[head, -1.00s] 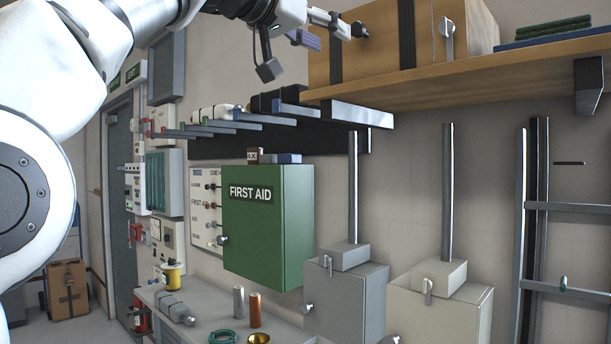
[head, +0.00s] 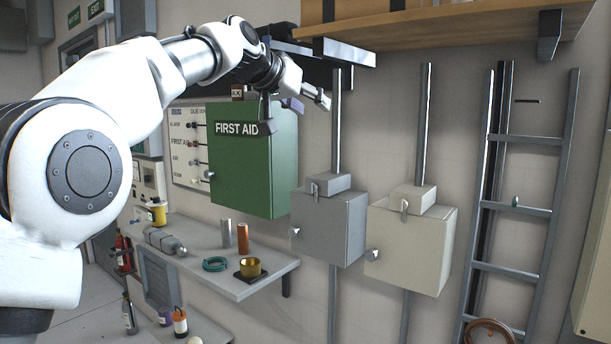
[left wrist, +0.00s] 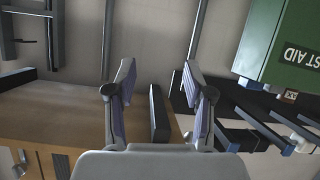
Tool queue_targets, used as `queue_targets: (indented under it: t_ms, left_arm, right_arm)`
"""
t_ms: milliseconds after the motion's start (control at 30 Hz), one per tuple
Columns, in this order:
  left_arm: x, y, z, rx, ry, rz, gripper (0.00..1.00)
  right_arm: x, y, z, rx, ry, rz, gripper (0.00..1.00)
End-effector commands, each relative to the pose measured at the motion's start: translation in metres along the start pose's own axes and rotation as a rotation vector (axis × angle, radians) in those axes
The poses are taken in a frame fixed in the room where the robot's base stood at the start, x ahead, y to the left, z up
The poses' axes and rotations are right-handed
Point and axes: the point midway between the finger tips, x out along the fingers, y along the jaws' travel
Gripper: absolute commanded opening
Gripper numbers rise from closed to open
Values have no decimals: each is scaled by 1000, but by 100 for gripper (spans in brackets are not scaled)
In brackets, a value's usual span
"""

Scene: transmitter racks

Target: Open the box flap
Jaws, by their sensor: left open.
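Several boxes with doors or lids are in view; I cannot tell which one the task means. In the head view a green FIRST AID box (head: 255,170) hangs on the wall, closed. Right of it are a grey box (head: 328,228) and a cream box (head: 412,248), each with a small latch on top and a knob at its left; both look closed. My left gripper (head: 297,112) is open and empty, in front of the green box's upper right. In the left wrist view the open gripper (left wrist: 157,75) has nothing between its fingers. My right gripper is out of view.
A wooden shelf (head: 440,32) juts out at the top right. A bench (head: 212,262) below holds a brass cup (head: 250,267), cylinders and a green ring. A ladder (head: 525,210) stands at the right. Vertical poles rise behind the boxes.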

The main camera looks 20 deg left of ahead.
Motion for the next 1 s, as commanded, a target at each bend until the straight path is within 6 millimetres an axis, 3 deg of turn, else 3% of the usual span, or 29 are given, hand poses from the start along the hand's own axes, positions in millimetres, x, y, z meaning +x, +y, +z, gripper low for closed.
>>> queue_targets:
  t_ms: [300,600,1000]
  left_arm:
    - [52,-20,56,-35,-99,-19,52]
    - [90,-36,106,-63,-180,-37,52]
    - [98,-39,118,-70,-199,-42,52]
  right_arm:
    - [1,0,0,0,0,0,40]
    - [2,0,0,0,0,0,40]
    - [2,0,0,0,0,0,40]
